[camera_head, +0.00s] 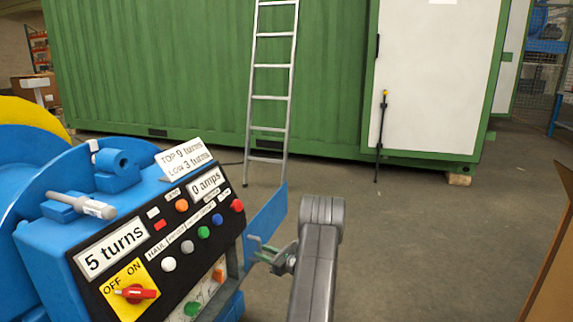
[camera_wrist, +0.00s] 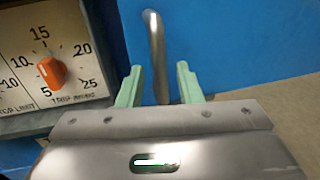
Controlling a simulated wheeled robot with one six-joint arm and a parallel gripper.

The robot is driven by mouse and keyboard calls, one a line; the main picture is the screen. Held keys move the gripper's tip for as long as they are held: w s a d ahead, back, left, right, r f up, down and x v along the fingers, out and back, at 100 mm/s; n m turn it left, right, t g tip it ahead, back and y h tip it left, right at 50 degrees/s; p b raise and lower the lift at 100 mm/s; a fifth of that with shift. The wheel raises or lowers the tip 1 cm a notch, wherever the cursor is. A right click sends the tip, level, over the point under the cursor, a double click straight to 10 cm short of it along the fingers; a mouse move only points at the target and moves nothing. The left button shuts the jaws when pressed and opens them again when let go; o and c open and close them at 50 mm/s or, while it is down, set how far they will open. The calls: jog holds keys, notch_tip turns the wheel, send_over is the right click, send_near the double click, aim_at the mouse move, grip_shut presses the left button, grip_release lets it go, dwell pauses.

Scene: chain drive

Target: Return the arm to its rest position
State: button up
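My gripper (camera_head: 262,249) is at the right side of the blue machine (camera_head: 35,235), by its blue side plate (camera_head: 266,222). In the wrist view, the two pale green fingers (camera_wrist: 159,84) are apart, with a grey metal rod (camera_wrist: 156,50) between them. Gaps show on both sides of the rod, so the gripper is open and does not clamp it. The rod's lower end is hidden behind my gripper's body. My grey arm (camera_head: 315,260) reaches up from the bottom of the head view.
The control panel (camera_head: 150,241) with buttons, a red switch (camera_head: 135,293) and signs is left of my gripper. A trip dial (camera_wrist: 52,70) is close in the wrist view. A ladder (camera_head: 271,90) leans on the green container (camera_head: 150,70). Open floor (camera_head: 420,240) lies right of my arm.

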jog(key=x, duration=0.2)
jog(key=shift+w+a, duration=0.1)
jog(key=shift+a, duration=0.15)
jog(key=shift+s, duration=0.2)
